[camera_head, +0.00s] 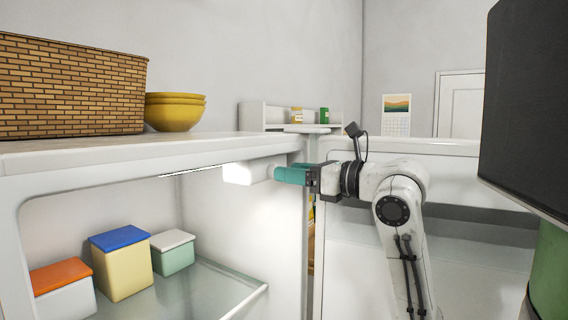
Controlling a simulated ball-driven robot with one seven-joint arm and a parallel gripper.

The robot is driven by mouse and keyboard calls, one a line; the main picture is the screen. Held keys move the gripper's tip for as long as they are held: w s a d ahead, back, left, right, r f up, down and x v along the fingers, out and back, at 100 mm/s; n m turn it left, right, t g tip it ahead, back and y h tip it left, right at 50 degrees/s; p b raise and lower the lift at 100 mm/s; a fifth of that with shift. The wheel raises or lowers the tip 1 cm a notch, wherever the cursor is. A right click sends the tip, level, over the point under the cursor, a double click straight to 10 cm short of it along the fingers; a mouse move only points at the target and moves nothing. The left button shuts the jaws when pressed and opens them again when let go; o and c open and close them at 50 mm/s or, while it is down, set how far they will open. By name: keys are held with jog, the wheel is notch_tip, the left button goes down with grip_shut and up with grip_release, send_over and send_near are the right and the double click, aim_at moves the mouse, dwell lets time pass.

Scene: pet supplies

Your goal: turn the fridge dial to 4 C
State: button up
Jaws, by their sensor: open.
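The open fridge (90,180) fills the left, with a white housing (238,173) under its ceiling, near the right wall. The dial itself and its marks cannot be made out; the setting cannot be read. My gripper (279,175) has teal fingers and reaches in from the right. Its fingertips are at the right end of the white housing and point left. The jaws are open. Whether the fingers touch the housing or straddle a knob cannot be told.
Lidded boxes with orange (60,275), blue (120,238) and pale (172,239) lids stand on the glass shelf (215,290). A wicker basket (70,88) and yellow bowls (174,112) sit on top. The open door (450,165) lies right, behind my arm. A dark panel (525,100) blocks the right edge.

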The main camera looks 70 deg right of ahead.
jog(key=shift+p+x, duration=0.35)
jog(key=shift+x, duration=1.1)
